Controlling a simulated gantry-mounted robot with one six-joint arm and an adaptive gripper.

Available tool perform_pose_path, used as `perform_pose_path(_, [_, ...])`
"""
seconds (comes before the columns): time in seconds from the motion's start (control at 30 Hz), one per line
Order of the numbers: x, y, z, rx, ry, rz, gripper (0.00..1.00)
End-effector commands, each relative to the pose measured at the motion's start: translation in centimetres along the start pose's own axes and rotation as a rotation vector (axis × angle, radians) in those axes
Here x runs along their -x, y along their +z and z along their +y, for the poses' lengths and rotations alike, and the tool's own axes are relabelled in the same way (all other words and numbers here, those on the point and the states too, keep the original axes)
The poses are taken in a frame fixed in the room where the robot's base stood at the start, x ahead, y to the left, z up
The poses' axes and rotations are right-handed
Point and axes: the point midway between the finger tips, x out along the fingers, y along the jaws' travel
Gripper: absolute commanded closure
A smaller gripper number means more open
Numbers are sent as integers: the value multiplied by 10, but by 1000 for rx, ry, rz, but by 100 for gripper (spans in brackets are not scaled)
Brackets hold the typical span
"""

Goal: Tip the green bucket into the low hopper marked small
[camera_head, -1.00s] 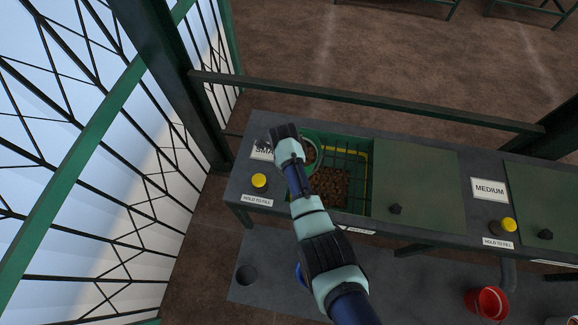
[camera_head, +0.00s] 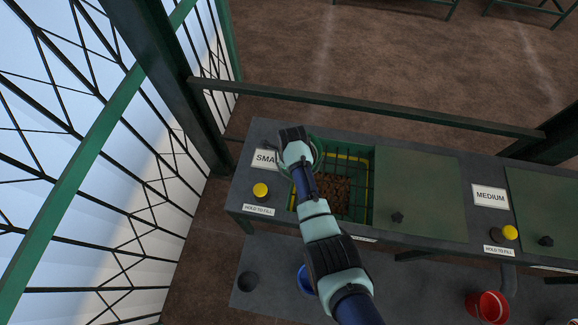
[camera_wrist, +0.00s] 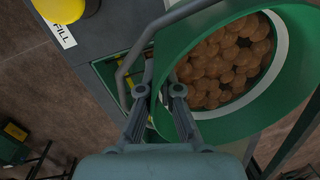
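The green bucket (camera_wrist: 212,126) fills the right of the wrist view, with brown lumps (camera_wrist: 222,62) inside and a grey bail handle (camera_wrist: 123,78) hanging beside it. My gripper (camera_wrist: 158,92) has its fingers either side of the bucket's near rim and looks shut on it. In the head view my gripper (camera_head: 298,160) and wrist hide most of the bucket (camera_head: 318,148). The bucket is over the left part of the low hopper (camera_head: 368,160), a green-walled opening with a grid, beside the partly covered SMALL sign (camera_head: 265,158). Brown lumps (camera_head: 333,188) show in the hopper.
A yellow button (camera_head: 260,190) sits left of the hopper. A closed green lid (camera_head: 418,195) lies to its right, then the MEDIUM sign (camera_head: 489,196). A green rail (camera_head: 370,112) crosses behind. Blue (camera_head: 304,280) and red (camera_head: 487,306) buckets stand below the bench.

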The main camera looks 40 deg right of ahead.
Motion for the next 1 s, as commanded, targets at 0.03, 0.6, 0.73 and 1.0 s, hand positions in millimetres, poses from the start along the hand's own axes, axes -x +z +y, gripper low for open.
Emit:
perform_pose_path(0.03, [4, 0, -2, -2, -2, -9, 100])
perform_pose_path(0.6, [15, -11, -6, -21, 30, -146, 100])
perform_pose_path(0.73, [19, -13, -7, -25, 38, -180, 100])
perform_pose_path(1.0, [24, -19, -9, -39, 59, -278, 100])
